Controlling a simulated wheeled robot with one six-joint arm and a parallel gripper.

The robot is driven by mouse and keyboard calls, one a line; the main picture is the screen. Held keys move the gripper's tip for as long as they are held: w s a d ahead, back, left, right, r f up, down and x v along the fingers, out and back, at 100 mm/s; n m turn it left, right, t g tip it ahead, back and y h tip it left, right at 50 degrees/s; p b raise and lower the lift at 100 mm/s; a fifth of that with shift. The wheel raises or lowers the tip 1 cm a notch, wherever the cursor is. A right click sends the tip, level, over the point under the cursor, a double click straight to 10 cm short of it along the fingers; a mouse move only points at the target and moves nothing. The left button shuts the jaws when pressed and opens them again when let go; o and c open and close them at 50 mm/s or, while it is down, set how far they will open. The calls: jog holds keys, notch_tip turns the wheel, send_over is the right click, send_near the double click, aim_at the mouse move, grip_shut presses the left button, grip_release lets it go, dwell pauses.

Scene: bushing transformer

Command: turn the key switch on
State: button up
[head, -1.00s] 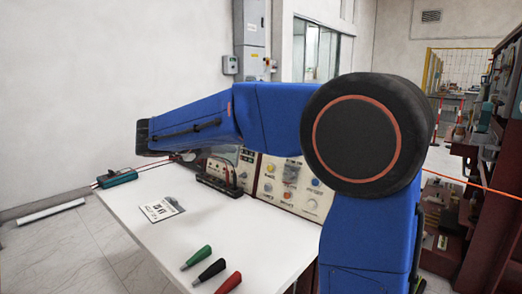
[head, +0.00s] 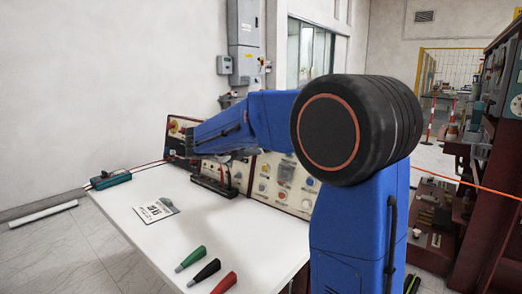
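The control panel (head: 297,170) stands along the back edge of the white table, with knobs, buttons and labels on its face. No key switch can be picked out at this size; part of the panel is behind my arm. The far end of my blue arm, where my gripper (head: 190,146) sits, is in front of the panel's left part. The gripper's fingers cannot be made out, nor whether they touch the panel.
On the white table (head: 150,240) are a printed card (head: 155,211), a black device (head: 214,190) and green, black and red-handled probes (head: 207,271). A teal box (head: 110,179) lies at the left edge. The table's middle is mostly clear.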

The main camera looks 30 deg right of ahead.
jog(key=shift+x, duration=0.85)
grip_shut()
